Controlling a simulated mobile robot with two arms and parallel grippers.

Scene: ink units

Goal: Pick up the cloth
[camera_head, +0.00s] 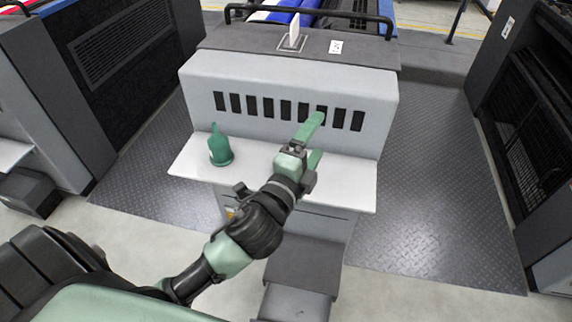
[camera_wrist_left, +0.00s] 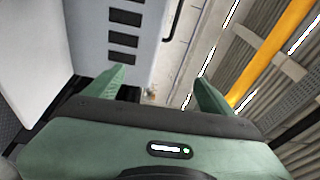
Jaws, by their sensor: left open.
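A white upright piece (camera_head: 294,29) stands in a small square holder on top of the grey unit; it may be the cloth, but I cannot tell for sure. No other cloth shows. My left gripper (camera_head: 319,137) is open over the white shelf, in front of the row of dark slots and well short of the white piece. In the left wrist view my left gripper (camera_wrist_left: 158,80) shows two green fingers spread apart with nothing between them. My right gripper does not show.
A green bottle (camera_head: 220,147) stands on the left part of the white shelf (camera_head: 349,191). The slotted grey unit (camera_head: 285,82) rises behind it. A black rail (camera_head: 340,14) runs along the back of its top. Dark machines flank both sides. The right half of the shelf is bare.

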